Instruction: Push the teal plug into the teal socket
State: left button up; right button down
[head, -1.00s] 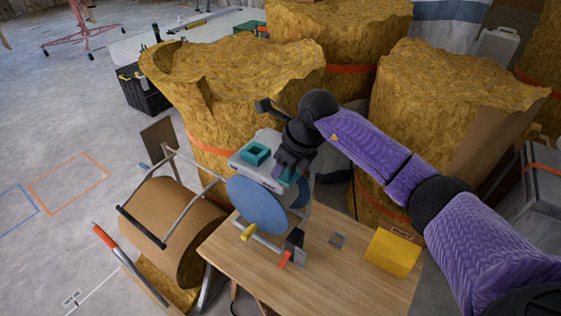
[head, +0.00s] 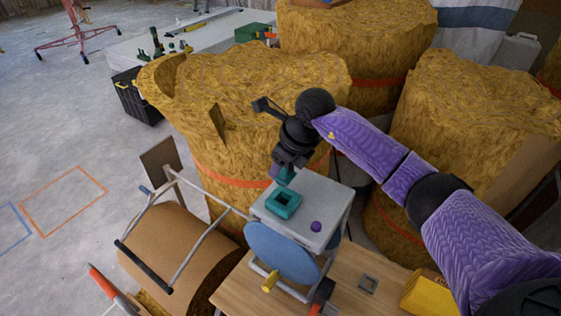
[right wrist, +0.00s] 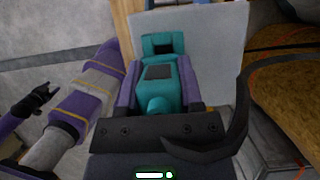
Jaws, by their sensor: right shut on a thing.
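My right gripper (head: 284,178) is shut on the teal plug (right wrist: 159,85), which sits between its two purple fingers in the right wrist view. In the head view the plug shows only as a small teal patch under the fingers. The teal socket (head: 284,203), a square block with a dark opening, is on top of the grey box (head: 322,195). The plug is just behind the socket in the head view; whether they touch is unclear. The socket (right wrist: 160,44) also shows beyond the plug in the right wrist view. A dark gripper, apparently my left (right wrist: 33,100), shows small there.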

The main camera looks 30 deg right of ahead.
aim_at(281, 178)
jog(key=shift+f+b, duration=0.35)
jog(key=shift+f, duration=0.15)
notch_tip(281, 178, down, 3)
jog(key=b, duration=0.2)
jog(key=shift+f+b, duration=0.2)
jog(key=shift+b, duration=0.15)
jog(key=shift+f+b, duration=0.45)
jog(key=shift+f, duration=0.25)
dwell(0.6)
jog(key=shift+f+b, duration=0.3)
jog(key=shift+f, duration=0.2)
